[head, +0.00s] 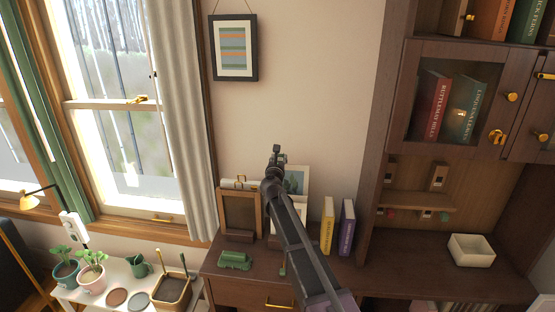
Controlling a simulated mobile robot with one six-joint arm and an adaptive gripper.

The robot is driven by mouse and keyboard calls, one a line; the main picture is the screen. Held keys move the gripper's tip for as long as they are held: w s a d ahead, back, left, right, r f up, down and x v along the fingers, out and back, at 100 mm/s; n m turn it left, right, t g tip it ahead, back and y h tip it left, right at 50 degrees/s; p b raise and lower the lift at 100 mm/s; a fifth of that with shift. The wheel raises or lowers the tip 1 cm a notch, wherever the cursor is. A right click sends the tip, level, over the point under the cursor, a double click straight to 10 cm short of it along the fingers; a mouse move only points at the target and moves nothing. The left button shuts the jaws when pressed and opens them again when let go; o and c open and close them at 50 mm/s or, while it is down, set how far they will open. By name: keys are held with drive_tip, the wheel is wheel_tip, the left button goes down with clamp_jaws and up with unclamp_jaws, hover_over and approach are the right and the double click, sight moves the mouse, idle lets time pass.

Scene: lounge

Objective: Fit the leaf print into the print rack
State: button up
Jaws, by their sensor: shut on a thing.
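My gripper (277,155) is at the end of my arm, above the back of the brown desk by the wall. It is small and seen from behind; it is shut, and its fingertips are hard to make out. A pale-bordered print with a grey-green picture (297,182), apparently the leaf print, shows just right of and below it, partly hidden by my arm. The exact grip on it is hidden. A brown wooden frame-like stand (240,213) is left of my arm on the desk; I cannot tell for sure whether it is the print rack.
A yellow book (327,225) and a purple book (347,228) stand right of my arm. A framed striped picture (235,48) hangs above. Shelving rises on the right.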

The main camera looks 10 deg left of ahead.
drive_tip(key=shift+f+b, duration=2.2)
drive_tip(key=shift+f, duration=0.5)
drive_tip(key=shift+s+d+b, duration=0.1)
drive_tip(key=shift+s+b, duration=0.1)
drive_tip(key=shift+b, duration=0.2)
drive_tip(key=shift+f+b, duration=0.2)
drive_tip(key=shift+b, duration=0.25)
idle(0.4)
drive_tip(key=shift+w+f+b, duration=0.15)
drive_tip(key=shift+f+b, duration=0.05)
drive_tip(key=shift+b, duration=0.15)
idle(2.0)
drive_tip(key=shift+b, duration=0.5)
idle(1.2)
